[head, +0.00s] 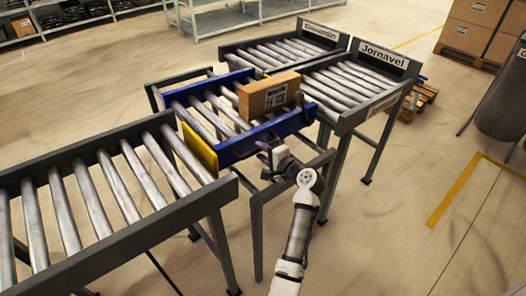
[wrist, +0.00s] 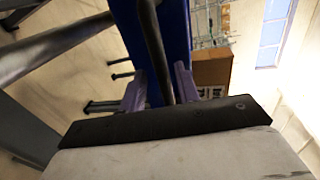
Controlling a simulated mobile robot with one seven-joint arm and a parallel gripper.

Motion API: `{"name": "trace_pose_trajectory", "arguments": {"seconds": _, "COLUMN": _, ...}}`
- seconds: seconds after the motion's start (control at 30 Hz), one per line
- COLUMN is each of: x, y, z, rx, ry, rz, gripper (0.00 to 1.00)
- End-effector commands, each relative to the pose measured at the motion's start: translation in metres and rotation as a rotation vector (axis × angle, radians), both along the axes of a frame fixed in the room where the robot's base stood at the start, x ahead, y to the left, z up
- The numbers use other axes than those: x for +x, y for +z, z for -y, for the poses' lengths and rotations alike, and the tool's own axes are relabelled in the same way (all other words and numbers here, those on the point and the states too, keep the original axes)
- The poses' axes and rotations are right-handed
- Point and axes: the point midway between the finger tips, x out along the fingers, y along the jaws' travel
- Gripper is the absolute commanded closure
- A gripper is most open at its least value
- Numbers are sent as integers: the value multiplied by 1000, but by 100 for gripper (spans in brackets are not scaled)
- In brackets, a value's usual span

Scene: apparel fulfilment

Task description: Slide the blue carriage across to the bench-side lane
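The blue carriage (head: 237,152) carries metal rollers, with a yellow plate (head: 200,150) at its near end. It sits on a dark cross frame (head: 262,192) between the near conveyor and two far lanes. A brown labelled box (head: 268,97) rides on it and also shows in the wrist view (wrist: 212,68). My gripper (head: 270,152) is low at the carriage's front side. In the wrist view, my gripper's fingers (wrist: 160,92) stand apart on either side of a thin dark bar (wrist: 154,40) in front of the carriage's blue side (wrist: 177,35). Contact with the bar is unclear.
The near roller conveyor (head: 120,235) fills the lower left. The right far lane (head: 345,128) is signed "Jornavel"; the left far lane (head: 232,57) has another, hard-to-read sign. Both look empty. Stacked cartons (head: 480,28) stand back right. Floor right of my arm is clear.

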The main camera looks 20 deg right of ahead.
Motion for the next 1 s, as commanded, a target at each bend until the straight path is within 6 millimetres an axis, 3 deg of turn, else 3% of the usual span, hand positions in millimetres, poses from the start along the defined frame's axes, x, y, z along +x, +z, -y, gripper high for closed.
{"name": "trace_pose_trajectory", "arguments": {"seconds": 0.2, "x": 0, "y": 0, "z": 0, "rx": 0, "ry": 0, "rz": 0, "gripper": 69}}
{"name": "trace_pose_trajectory", "arguments": {"seconds": 0.43, "x": 0, "y": -1, "z": 0, "rx": 0, "ry": 0, "rz": -1, "gripper": 99}}
{"name": "trace_pose_trajectory", "arguments": {"seconds": 0.77, "x": 0, "y": -3, "z": -1, "rx": 0, "ry": 1, "rz": -5, "gripper": 100}}
{"name": "trace_pose_trajectory", "arguments": {"seconds": 1.0, "x": 14, "y": -5, "z": -6, "rx": -1, "ry": 3, "rz": -8, "gripper": 100}}
